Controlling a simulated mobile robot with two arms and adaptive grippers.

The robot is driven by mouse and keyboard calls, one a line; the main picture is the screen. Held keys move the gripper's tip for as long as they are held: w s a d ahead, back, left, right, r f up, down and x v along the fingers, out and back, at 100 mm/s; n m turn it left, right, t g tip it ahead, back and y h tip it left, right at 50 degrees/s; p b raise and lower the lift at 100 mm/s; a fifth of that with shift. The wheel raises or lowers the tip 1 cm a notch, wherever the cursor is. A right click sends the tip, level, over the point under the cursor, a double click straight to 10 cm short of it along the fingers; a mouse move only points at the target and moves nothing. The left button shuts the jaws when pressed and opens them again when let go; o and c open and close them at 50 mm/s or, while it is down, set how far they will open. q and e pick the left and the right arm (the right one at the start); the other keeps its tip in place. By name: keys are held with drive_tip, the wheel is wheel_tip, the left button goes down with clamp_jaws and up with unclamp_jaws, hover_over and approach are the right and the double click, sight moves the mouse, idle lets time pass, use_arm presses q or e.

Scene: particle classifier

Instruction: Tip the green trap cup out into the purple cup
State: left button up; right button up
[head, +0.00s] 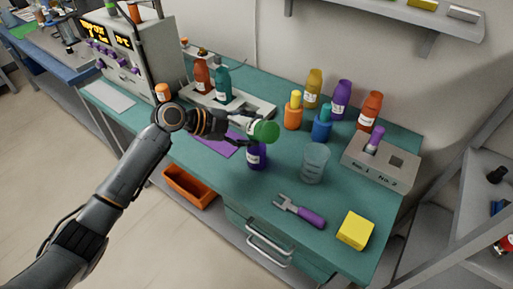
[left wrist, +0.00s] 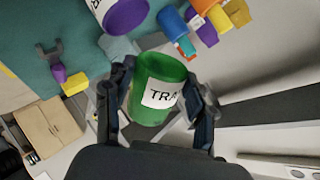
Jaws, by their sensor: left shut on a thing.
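The green trap cup (head: 266,132) is in my left gripper (head: 241,128), held above the teal bench. It also shows in the left wrist view (left wrist: 152,85), with a white label reading "TRA", between the two fingers of the gripper (left wrist: 160,95). In the head view the cup looks tilted, its green round end facing the camera. The purple cup (head: 257,158) stands on the bench just below the green cup, which hides its top. The purple cup with its white label shows at the top of the left wrist view (left wrist: 126,17). I cannot see what is inside either cup.
A clear beaker (head: 315,163) stands right of the purple cup. A purple-handled tool (head: 303,212) and a yellow block (head: 355,231) lie near the front right. Several bottles and a grey rack (head: 378,174) stand behind. A purple mat (head: 220,145) lies left.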

use_arm(q)
drive_tip(key=shift+w+a+f+n+g+h+b, duration=0.25)
drive_tip(key=shift+w+n+g+h+b, duration=0.25)
drive_tip(key=shift+b, duration=1.3)
drive_tip(key=shift+s+r, duration=0.1)
drive_tip(key=shift+s, duration=0.05)
idle(0.6)
